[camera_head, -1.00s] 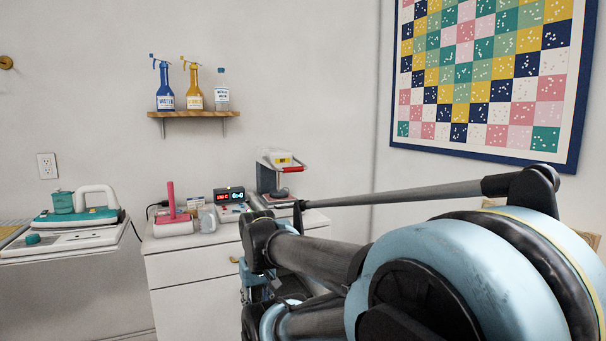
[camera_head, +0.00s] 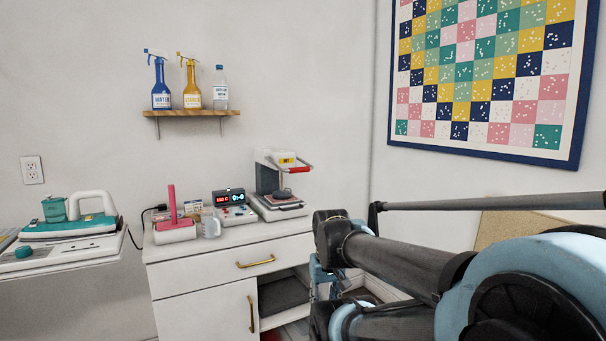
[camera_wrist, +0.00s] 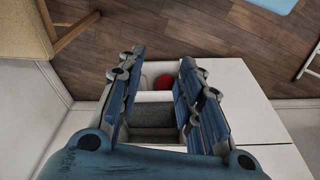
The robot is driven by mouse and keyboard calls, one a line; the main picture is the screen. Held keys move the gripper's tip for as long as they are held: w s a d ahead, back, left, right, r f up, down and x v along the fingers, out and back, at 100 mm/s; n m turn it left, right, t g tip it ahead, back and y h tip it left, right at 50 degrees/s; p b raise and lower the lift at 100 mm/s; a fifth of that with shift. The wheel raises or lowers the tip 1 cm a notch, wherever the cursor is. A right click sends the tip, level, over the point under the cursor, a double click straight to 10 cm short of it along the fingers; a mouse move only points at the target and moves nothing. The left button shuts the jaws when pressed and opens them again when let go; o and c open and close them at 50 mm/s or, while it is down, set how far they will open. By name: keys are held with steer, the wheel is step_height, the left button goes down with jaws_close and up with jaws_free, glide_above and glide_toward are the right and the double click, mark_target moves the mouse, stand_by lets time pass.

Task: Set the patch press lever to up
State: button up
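The patch press (camera_head: 275,185) stands at the right end of the white cabinet top. Its lever has a red grip (camera_head: 299,169) at the right front, a little above the lower plate. I cannot tell from this view whether the lever counts as up or down. My gripper (camera_wrist: 157,65) is open and empty in the wrist view, with its two blue fingers apart, over the cabinet's open shelves. In the head view my arm is at the lower right, and the blue gripper part (camera_head: 322,280) shows low beside the cabinet's right side, apart from the press.
A control box (camera_head: 233,208) with a red display stands left of the press, beside a pink-handled tool (camera_head: 174,222) and a small jar (camera_head: 210,224). A teal iron (camera_head: 75,222) rests further left. Bottles stand on a wall shelf (camera_head: 192,113). A wooden chair (camera_wrist: 40,40) shows in the wrist view.

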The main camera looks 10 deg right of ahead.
steer(key=shift+o, duration=0.8)
steer(key=w+a+r+m+t+y, duration=0.1)
steer(key=w+a+r+m+y, duration=0.25)
steer(key=w+r, duration=0.45)
steer(key=m+t+y, duration=0.7)
steer(key=t, duration=0.2)
glide_toward(303, 170)
steer(key=x, duration=1.1)
steer(key=shift+w+a, duration=0.2)
steer(key=shift+c, duration=0.6)
jaws_close()
